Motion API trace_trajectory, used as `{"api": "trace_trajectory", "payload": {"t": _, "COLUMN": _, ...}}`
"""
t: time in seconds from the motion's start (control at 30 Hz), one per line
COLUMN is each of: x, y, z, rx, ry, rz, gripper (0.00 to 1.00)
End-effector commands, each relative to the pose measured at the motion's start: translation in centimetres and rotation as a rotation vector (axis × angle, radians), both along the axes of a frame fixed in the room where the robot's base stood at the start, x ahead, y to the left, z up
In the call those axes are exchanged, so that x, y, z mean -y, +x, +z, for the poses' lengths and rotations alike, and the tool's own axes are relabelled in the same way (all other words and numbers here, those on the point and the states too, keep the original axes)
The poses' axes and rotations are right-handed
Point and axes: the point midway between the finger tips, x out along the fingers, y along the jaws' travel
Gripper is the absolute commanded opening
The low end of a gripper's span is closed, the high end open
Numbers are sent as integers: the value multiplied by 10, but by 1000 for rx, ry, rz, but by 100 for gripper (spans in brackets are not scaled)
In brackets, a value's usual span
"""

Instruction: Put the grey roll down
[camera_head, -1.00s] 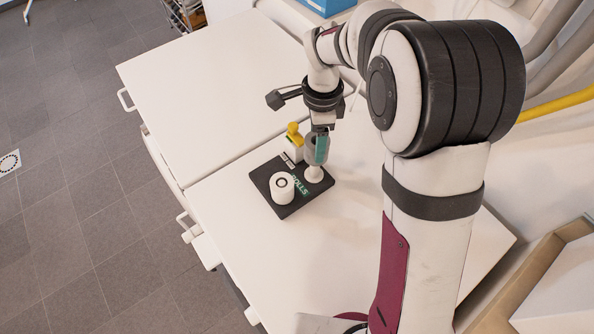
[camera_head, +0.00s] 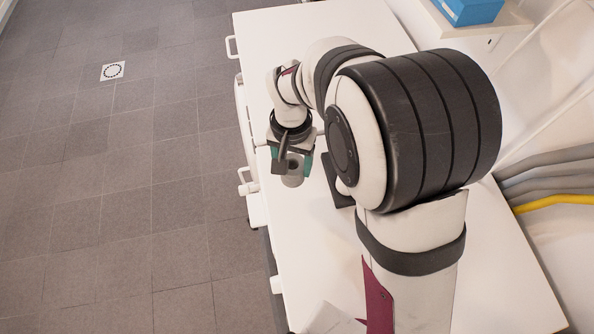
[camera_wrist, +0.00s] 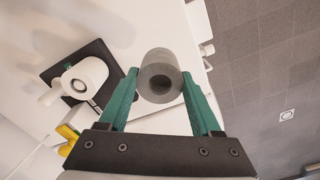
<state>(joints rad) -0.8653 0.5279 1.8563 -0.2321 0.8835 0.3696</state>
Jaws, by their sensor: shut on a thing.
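The grey roll (camera_wrist: 160,62) is a short hollow cylinder held between the green fingertips of my gripper (camera_wrist: 158,80). It also shows in the head view (camera_head: 292,181), under my gripper (camera_head: 292,164). The roll is over the white table, near its left edge in the head view. I cannot tell whether it touches the table. The black board (camera_wrist: 102,50) lies to the left of the roll in the wrist view, apart from it. In the head view my arm hides most of the board (camera_head: 335,188).
A yellow-topped object (camera_wrist: 68,132) is near my gripper's base. A blue box (camera_head: 470,10) is at the back right.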

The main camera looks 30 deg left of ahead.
Motion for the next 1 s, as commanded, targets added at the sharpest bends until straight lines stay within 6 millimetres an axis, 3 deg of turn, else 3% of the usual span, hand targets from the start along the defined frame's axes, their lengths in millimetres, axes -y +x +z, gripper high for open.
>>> {"api": "trace_trajectory", "payload": {"t": 0.3, "x": 1, "y": 0, "z": -61, "rx": -2, "ry": -1, "rz": -5, "gripper": 0}}
{"api": "trace_trajectory", "payload": {"t": 0.67, "x": 1, "y": 1, "z": -67, "rx": 0, "ry": 0, "rz": -8, "gripper": 0}}
{"api": "trace_trajectory", "payload": {"t": 0.7, "x": 1, "y": 1, "z": -67, "rx": 0, "ry": 0, "rz": -8, "gripper": 71}}
{"api": "trace_trajectory", "payload": {"t": 0.83, "x": 1, "y": 1, "z": -66, "rx": 1, "ry": 0, "rz": -8, "gripper": 94}}
{"api": "trace_trajectory", "payload": {"t": 1.0, "x": 1, "y": 1, "z": -66, "rx": 1, "ry": 0, "rz": -8, "gripper": 95}}
